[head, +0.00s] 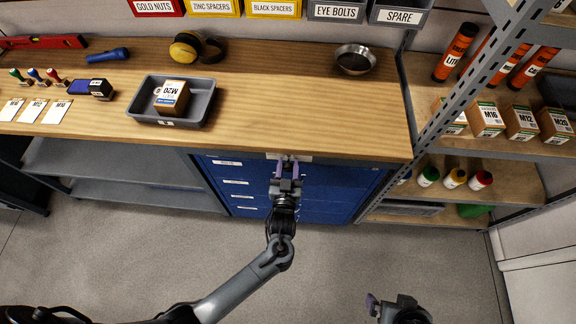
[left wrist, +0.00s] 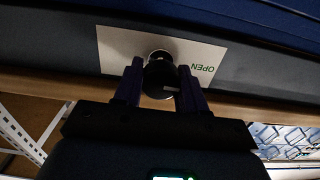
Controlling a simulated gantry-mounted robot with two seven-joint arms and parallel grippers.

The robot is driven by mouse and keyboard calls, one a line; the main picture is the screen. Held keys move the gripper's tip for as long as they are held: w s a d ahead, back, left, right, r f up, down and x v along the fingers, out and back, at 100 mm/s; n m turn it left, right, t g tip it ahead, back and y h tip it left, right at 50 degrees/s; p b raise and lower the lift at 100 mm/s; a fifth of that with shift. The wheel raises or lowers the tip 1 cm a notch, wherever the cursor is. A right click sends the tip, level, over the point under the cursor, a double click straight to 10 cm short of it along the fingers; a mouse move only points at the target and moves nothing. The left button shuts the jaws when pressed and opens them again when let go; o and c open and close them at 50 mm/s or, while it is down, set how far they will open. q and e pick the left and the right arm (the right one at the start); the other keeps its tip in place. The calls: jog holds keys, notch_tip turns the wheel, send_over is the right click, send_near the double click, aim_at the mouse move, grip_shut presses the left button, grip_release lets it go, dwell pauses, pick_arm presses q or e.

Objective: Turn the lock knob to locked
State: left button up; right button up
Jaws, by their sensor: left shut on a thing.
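The lock knob (left wrist: 160,78) is a round dark and metallic knob in front of a pale label plate (left wrist: 112,50), seen in the left wrist view. The word OPEN reads upside down on the plate's right side. My left gripper (left wrist: 160,88) has its purple fingers on both sides of the knob and is shut on it. In the head view my left gripper (head: 287,166) reaches the top of the blue drawer cabinet (head: 335,190), just under the bench edge, and hides the knob. My right gripper (head: 374,302) is low in the head view, away from the cabinet; its jaw opening is unclear.
The wooden bench top (head: 290,100) overhangs the cabinet. On it are a grey tray (head: 136,112) holding a box (head: 172,97), and a metal bowl (head: 355,59). A shelf rack (head: 445,110) stands to the right. The floor in front is clear.

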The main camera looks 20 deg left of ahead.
pick_arm(q)
jog(key=shift+r, duration=0.15)
jog(key=m+p, duration=0.3)
jog(key=shift+r+m, duration=0.1)
jog(key=shift+m, duration=0.2)
jog(key=m+p, duration=0.2)
jog(key=m, duration=0.2)
jog(key=shift+d+m, duration=0.15)
jog(key=shift+m, duration=0.15)
jog(key=m+p, duration=0.2)
jog(key=m, duration=0.3)
jog(key=shift+w, duration=0.1)
jog(key=shift+f+m+p, duration=0.15)
jog(key=shift+m+p, duration=0.25)
jog(key=shift+m, duration=0.75)
jog(key=shift+f+m+p, duration=0.1)
jog(key=shift+m+p, duration=0.25)
jog(key=shift+m, duration=0.8)
jog(key=o, duration=1)
jog(key=shift+d+f, duration=0.1)
